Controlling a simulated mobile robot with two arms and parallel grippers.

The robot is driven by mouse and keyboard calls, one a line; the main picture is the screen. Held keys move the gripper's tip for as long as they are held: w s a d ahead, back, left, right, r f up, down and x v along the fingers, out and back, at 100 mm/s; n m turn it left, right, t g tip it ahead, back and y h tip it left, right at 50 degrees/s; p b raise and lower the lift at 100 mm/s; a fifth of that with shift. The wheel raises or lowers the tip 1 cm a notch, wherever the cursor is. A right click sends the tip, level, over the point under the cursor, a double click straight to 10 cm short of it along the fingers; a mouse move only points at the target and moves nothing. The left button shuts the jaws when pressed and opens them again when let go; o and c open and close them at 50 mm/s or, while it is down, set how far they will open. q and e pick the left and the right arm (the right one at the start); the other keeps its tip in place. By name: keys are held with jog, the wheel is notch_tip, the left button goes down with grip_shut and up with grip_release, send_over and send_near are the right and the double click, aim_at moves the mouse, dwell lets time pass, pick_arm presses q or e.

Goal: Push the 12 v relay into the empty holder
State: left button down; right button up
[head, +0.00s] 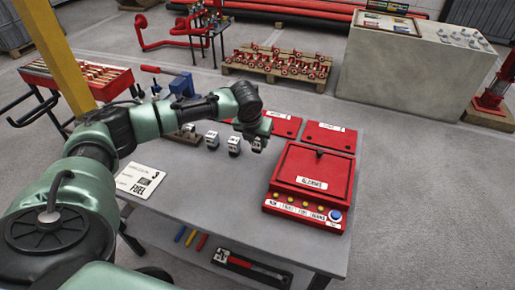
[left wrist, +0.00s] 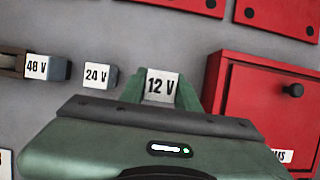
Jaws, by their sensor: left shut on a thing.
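The 12 V relay (left wrist: 161,86) is a small dark block with a white label, held between the green fingers of my left gripper (left wrist: 162,92). In the head view my left gripper (head: 259,138) is over the grey table, left of the red box, with the relay (head: 259,145) at its fingertips. The 24 V relay (left wrist: 98,76) and the 48 V relay (left wrist: 45,67) stand to its left on the table. I cannot make out an empty holder in either view. My right gripper is not in view.
The red box (head: 311,175) with a black knob and a row of buttons stands on the right of the table (head: 225,205). Flat red panels (head: 329,136) lie behind it. A white FUEL card (head: 141,180) lies at the left. Free table lies in front of the relays.

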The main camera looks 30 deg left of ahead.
pick_arm(q)
notch_tip(320, 180, up, 16)
jog(key=shift+d+f+b, duration=0.15)
jog(key=shift+f+b, duration=0.05)
jog(key=shift+b, duration=0.2)
